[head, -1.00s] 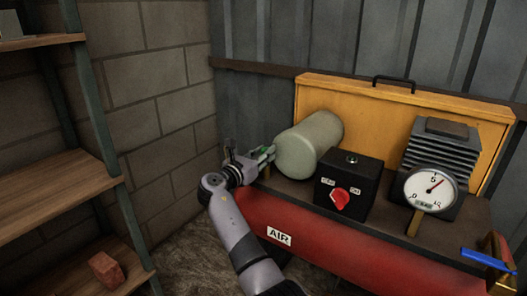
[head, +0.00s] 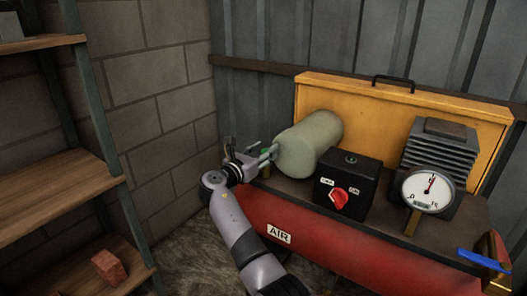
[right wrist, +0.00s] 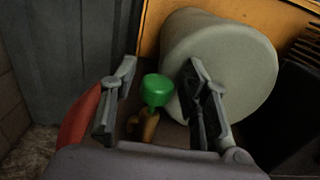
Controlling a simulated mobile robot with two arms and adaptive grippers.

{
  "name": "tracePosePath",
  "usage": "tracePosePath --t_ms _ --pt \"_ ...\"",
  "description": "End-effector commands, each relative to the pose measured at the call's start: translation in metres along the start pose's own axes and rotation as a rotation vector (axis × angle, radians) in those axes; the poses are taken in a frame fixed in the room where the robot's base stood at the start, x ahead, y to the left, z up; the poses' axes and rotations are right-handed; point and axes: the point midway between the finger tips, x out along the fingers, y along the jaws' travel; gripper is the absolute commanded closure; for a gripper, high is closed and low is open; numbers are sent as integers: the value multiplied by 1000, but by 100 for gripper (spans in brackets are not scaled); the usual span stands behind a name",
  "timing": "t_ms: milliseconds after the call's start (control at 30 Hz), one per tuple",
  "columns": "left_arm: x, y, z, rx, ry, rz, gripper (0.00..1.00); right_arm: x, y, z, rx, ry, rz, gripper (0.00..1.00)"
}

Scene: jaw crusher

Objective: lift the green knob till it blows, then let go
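The green knob (right wrist: 157,90) sits on a brass valve stem (right wrist: 146,127) in the right wrist view. In the head view the knob (head: 266,152) is small and partly hidden by the fingers. My right gripper (right wrist: 160,98) is open around it, one finger on each side. A gap shows between the knob and each finger. In the head view my right gripper (head: 262,157) is at the left end of the red air tank (head: 330,243). My left gripper is not in view.
A black switch box (head: 347,185) with a red dial and a pressure gauge (head: 428,190) are to the right. A blue-handled valve (head: 484,257) is far right. Wooden shelves (head: 60,195) stand left.

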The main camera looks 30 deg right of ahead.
Motion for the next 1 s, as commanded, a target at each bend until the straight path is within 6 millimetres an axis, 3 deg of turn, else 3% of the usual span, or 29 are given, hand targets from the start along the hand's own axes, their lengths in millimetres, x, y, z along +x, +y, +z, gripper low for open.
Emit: tracePosePath --t_ms 367,467,800,1000 --pt "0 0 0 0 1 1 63 -5 0 -2 -1 2 1 55" --pt "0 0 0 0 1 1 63 -17 1 -2 -1 3 2 55" --pt "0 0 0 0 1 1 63 -88 1 -2 0 3 2 55" --pt "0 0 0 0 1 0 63 -114 0 -1 -1 2 0 55"
